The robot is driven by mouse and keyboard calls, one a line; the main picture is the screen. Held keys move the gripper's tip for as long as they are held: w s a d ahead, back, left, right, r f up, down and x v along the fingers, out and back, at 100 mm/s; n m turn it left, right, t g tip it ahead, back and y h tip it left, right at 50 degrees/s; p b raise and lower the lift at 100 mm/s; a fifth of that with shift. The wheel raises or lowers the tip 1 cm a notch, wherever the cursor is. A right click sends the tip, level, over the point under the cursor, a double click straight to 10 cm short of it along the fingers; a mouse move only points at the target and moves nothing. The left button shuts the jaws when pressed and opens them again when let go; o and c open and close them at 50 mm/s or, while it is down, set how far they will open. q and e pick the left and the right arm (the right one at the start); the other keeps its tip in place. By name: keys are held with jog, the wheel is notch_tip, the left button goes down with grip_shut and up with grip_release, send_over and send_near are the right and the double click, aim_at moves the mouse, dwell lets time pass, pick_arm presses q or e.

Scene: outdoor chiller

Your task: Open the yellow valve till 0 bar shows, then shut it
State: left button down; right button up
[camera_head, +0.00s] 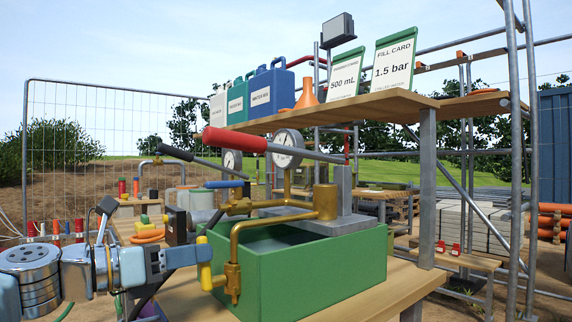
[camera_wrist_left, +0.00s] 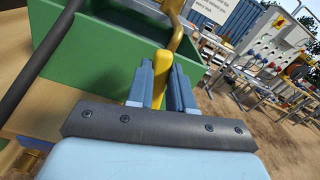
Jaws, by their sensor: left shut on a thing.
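The yellow valve handle (camera_head: 205,263) sits beside a brass valve body (camera_head: 233,278) on the pipe at the green tank's (camera_head: 310,270) left end. My left gripper (camera_head: 199,256) comes in from the left and is shut on the yellow handle. In the left wrist view, both fingers (camera_wrist_left: 166,88) close around the yellow handle (camera_wrist_left: 162,66), beside the green tank wall (camera_wrist_left: 110,63). A round white gauge (camera_head: 287,148) stands above the tank; its reading is too small to tell. My right gripper is not in view.
A red-gripped lever (camera_head: 235,140) slants over the tank. A blue-handled valve (camera_head: 225,184) sits above the brass pipe. A wooden shelf (camera_head: 385,107) overhead holds jugs, an orange funnel (camera_head: 307,95) and a "1.5 bar" card (camera_head: 394,62). A grey post (camera_head: 427,190) stands at right.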

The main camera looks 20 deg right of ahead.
pick_arm(q)
jog(key=m, duration=0.1)
jog(key=s+m, duration=0.1)
jog(key=shift+d+m, duration=0.15)
jog(key=shift+m, duration=0.15)
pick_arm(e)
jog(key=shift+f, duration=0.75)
pick_arm(q)
jog(key=shift+f, duration=0.25)
dwell(4.8)
dwell(0.9)
